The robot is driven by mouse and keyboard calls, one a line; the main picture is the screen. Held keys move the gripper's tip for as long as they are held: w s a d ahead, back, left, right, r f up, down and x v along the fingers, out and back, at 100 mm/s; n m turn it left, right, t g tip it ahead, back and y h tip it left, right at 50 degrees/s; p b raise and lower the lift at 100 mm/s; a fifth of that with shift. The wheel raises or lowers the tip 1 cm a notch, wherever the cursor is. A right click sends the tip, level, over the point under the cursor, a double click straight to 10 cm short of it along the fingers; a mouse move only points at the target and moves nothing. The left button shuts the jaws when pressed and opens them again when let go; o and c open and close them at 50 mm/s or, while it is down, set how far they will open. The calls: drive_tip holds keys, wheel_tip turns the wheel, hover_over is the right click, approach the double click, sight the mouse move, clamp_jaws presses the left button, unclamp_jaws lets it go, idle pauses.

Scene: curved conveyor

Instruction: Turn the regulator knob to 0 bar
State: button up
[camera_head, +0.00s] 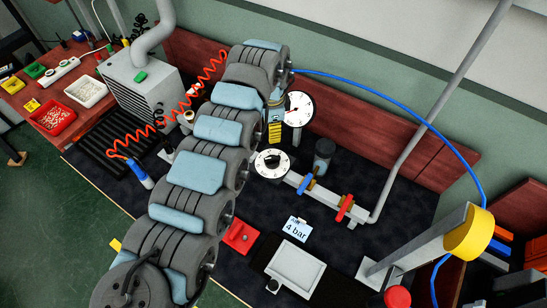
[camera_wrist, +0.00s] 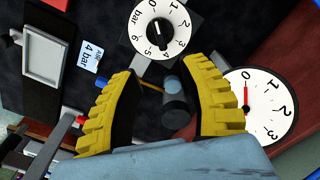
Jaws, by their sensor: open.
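The regulator knob (camera_head: 271,162) is a black grip on a round white dial, mounted on the pipe line. In the wrist view the knob (camera_wrist: 158,32) is at the top centre, beyond my fingertips, with a white mark on the side toward the 0. The pressure gauge (camera_head: 299,109) has a white face. In the wrist view the gauge's (camera_wrist: 265,108) red needle points at 0. My gripper (camera_wrist: 157,68) has yellow ridged fingers spread apart with nothing held. In the head view my gripper (camera_head: 275,115) is behind the knob, beside the gauge, apart from the knob.
A blue valve handle (camera_head: 306,182) and a red one (camera_head: 345,207) sit on the pipe. A dark cylinder (camera_head: 324,156) stands behind it. A "4 bar" card (camera_head: 297,228) and a white tray (camera_head: 294,270) lie in front. Bare dark table lies right of the card.

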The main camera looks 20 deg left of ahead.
sight(272, 158)
wheel_tip(272, 158, down, 14)
drive_tip(key=shift+d+f+b, duration=0.1)
drive_tip(key=shift+f+b, duration=0.15)
drive_tip(key=shift+b, duration=0.35)
clamp_jaws()
